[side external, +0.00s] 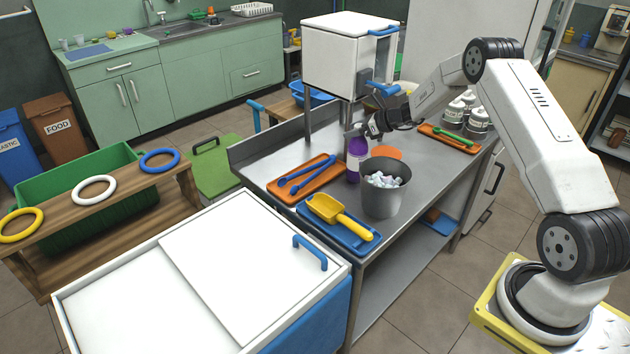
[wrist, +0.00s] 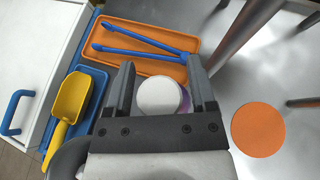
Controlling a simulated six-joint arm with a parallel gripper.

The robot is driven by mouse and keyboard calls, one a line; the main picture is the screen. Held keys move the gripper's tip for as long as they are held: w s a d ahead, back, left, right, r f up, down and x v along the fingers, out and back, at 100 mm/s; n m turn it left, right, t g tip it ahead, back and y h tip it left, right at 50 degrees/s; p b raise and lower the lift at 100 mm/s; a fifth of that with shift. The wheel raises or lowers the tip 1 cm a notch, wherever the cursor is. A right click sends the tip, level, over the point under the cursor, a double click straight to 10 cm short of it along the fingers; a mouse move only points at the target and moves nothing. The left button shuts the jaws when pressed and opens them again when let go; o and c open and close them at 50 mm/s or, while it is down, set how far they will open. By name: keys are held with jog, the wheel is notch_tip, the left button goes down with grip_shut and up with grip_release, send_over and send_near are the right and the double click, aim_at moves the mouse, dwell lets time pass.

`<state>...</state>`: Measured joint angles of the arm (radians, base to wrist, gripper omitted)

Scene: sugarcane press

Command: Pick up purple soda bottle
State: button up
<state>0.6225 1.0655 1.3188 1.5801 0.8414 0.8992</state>
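The purple soda bottle (side external: 353,168) stands upright on the steel table, with a pale top. In the wrist view its round white top (wrist: 159,96) shows between my two fingers, with a little purple at its right edge. My gripper (side external: 360,130) is at the height of the bottle's top in the side view. In the wrist view my gripper (wrist: 161,88) is open, with gaps seen between the white top and the fingers. The lower body of the bottle is hidden in the wrist view.
An orange tray (side external: 305,180) with blue tongs lies left of the bottle. A blue tray (side external: 366,243) with a yellow scoop (side external: 338,214) is in front. A grey bucket (side external: 382,199) stands close on the right, and an orange disc (wrist: 258,130) lies nearby.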

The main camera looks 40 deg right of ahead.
grip_shut()
dwell(1.2)
